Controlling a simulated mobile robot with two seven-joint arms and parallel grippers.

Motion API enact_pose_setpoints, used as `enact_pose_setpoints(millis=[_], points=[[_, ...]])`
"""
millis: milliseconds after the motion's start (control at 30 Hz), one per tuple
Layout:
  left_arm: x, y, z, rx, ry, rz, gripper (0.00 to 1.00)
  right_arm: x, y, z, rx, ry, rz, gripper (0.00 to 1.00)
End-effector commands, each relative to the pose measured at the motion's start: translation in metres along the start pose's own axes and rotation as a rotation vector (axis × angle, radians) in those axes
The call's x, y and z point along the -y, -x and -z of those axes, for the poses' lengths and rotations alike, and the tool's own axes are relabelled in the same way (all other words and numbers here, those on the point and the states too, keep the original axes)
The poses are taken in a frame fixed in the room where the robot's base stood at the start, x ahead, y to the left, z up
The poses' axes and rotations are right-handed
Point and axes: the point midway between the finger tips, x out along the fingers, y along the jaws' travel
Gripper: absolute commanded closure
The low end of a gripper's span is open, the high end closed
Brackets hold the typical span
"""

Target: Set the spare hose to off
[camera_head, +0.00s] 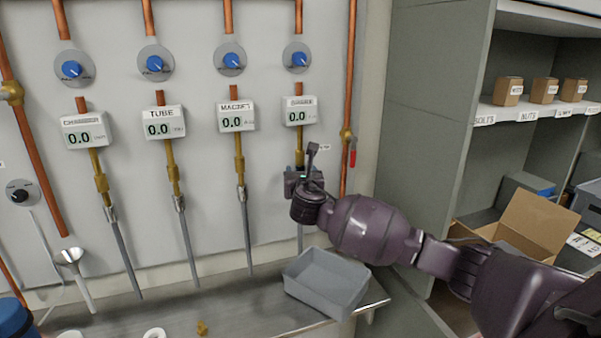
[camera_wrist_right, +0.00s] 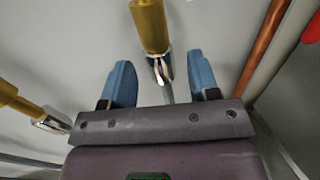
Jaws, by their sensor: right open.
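Several gauges in a row on the wall read 0.0, each below a blue knob and above a brass fitting with a grey hose. The rightmost gauge (camera_head: 300,116) has a label too small to read surely; its blue knob (camera_head: 299,59) is above it. My right gripper (camera_head: 300,173) is below that gauge, at its hose line. In the wrist view its blue fingers stand open (camera_wrist_right: 158,75), either side of a brass fitting (camera_wrist_right: 150,22) with a silver coupling (camera_wrist_right: 160,66). I cannot tell whether they touch it. My wrist hides part of the hose (camera_head: 300,238).
A copper pipe with a red-handled valve (camera_head: 352,155) runs just right of my gripper. A grey bin (camera_head: 325,283) stands on the metal shelf below. A cabinet (camera_head: 430,110) with small boxes and an open carton (camera_head: 530,225) is at right.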

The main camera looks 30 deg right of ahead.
Motion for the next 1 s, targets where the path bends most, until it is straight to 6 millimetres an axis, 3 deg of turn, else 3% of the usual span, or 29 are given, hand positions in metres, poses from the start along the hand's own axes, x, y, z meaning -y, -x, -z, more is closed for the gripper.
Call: enact_pose_setpoints(millis=[200, 500, 867, 1000], points=[[-0.0001, -0.0005, 0.0006, -0.001, 0.000, 0.000, 0.70, -0.0003, -0.0123, 0.0002, -0.001, -0.001, 0.000, 0.45], [-0.0001, -0.0004, 0.0002, -0.001, 0.000, 0.000, 0.70, -0.0002, -0.0137, 0.0004, -0.001, -0.001, -0.001, 0.45], [-0.0001, 0.0002, -0.0011, 0.002, 0.000, 0.000, 0.70, -0.0001, -0.0135, 0.0005, -0.001, -0.001, -0.001, 0.98], [0.0000, 0.0009, -0.0025, 0.005, 0.001, 0.000, 0.70, -0.0001, -0.0135, 0.0007, -0.001, -0.001, -0.001, 1.00]])
